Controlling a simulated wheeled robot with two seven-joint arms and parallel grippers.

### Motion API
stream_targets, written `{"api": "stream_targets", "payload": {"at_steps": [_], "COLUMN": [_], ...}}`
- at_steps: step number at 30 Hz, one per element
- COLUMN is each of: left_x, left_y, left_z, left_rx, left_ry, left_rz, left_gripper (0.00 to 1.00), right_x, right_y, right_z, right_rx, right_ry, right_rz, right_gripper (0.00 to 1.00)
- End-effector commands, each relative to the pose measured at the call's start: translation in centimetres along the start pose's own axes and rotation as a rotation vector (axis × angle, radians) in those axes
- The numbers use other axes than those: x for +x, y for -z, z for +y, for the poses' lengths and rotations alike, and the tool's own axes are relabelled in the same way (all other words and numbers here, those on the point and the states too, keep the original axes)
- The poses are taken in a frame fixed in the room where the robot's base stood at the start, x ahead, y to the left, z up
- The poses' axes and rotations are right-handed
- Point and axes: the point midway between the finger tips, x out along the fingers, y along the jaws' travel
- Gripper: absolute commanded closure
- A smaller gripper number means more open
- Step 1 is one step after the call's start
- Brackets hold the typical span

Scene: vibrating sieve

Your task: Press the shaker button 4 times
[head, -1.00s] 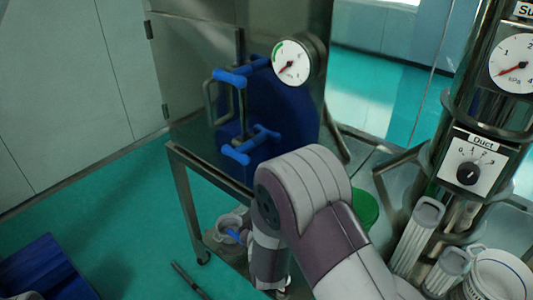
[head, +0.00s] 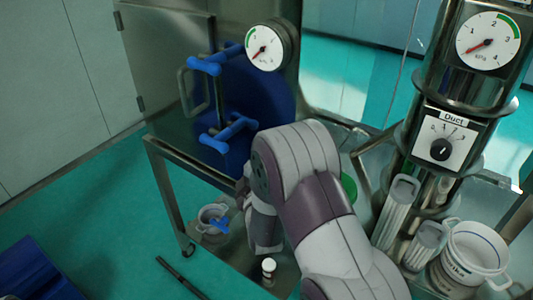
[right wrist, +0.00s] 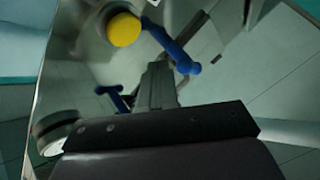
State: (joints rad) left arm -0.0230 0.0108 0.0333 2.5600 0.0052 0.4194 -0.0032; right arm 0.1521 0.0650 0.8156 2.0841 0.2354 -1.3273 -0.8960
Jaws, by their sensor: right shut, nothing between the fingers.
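A round yellow button (right wrist: 124,29) shows at the upper left of the right wrist view. I cannot find it in the head view. My right gripper (right wrist: 160,76) is shut and empty, with its fingers pointing up in the right wrist view. The button lies beyond the fingertips and to their left, and no contact shows. In the head view my right arm bends down in front of the steel cabinet (head: 170,70), and its links hide most of the hand. My left gripper is not in view.
Blue-gripped handles (head: 228,132) and a round gauge (head: 267,47) stick out from the cabinet. A small pot (head: 212,218) and a white-capped bottle (head: 268,267) stand low down. At right are a column with a Duct dial (head: 440,148) and a white bucket (head: 478,248).

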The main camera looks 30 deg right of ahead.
Motion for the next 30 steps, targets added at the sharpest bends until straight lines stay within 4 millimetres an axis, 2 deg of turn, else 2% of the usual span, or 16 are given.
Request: {"api": "stream_targets", "payload": {"at_steps": [4,10,30], "left_x": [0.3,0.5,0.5], "left_y": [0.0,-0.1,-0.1], "left_z": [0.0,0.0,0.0], "left_rx": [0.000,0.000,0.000], "left_ry": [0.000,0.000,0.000], "left_rz": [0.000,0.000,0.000], "left_gripper": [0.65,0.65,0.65], "right_x": [1.4,2.3,2.5], "right_y": [-1.1,-1.8,-1.8], "right_z": [0.9,1.7,1.8], "right_rx": [0.001,0.001,0.000], "right_ry": [-0.003,0.000,0.000], "right_rz": [-0.001,0.000,0.000], "right_gripper": [1.00,1.00,1.00]}}
